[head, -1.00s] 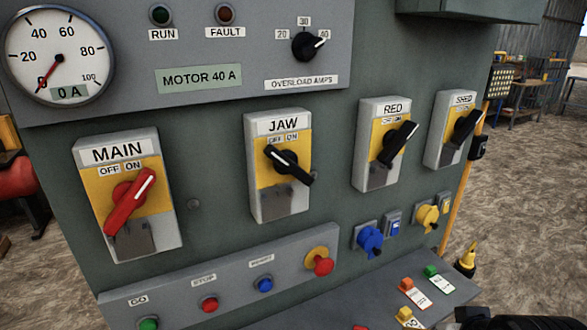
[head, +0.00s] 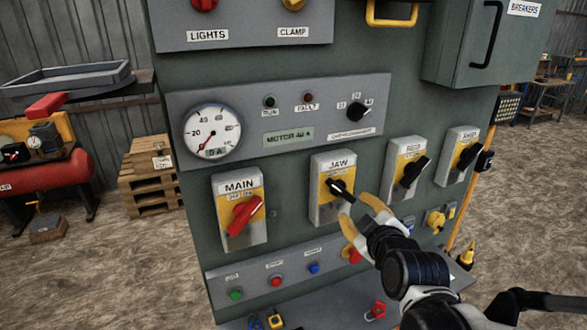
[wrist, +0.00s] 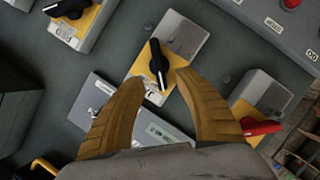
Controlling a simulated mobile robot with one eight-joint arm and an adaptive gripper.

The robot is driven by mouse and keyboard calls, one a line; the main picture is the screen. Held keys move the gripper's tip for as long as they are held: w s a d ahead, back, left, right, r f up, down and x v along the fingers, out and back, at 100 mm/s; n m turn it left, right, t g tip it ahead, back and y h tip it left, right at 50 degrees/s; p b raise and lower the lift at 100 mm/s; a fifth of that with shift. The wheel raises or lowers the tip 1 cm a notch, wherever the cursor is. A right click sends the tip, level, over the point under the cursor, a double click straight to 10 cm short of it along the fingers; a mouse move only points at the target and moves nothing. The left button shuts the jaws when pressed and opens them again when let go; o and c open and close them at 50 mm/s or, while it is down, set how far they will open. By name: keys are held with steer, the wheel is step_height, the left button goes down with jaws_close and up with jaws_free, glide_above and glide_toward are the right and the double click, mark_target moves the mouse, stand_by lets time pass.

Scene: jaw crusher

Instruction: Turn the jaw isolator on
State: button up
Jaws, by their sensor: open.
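The JAW isolator (head: 324,210) is a grey box with a yellow plate on the panel, right of MAIN. Its black handle (head: 340,190) slants from upper left to lower right, unlike the neighbouring handles, which lean to the upper right. My gripper (head: 358,212) is open, its two yellow fingers just in front of and to the lower right of the handle. In the wrist view, the handle (wrist: 157,62) shows between and beyond the fingertips (wrist: 160,77), with no contact visible. The OFF and ON labels are partly hidden by the handle in the head view.
The MAIN isolator (head: 239,235) has a red handle, leaning to the upper right. A gauge (head: 212,132) sits above, and a button strip (head: 255,291) runs below.

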mark_target(344, 194)
steer(key=b+x, duration=0.1)
steer(key=x, duration=0.4)
steer(key=b+x, duration=0.1)
steer(key=x, duration=0.5)
steer(key=shift+w+r+b, duration=0.1)
steer(key=shift+r+b, duration=0.1)
steer(key=shift+b, duration=0.1)
jaws_close()
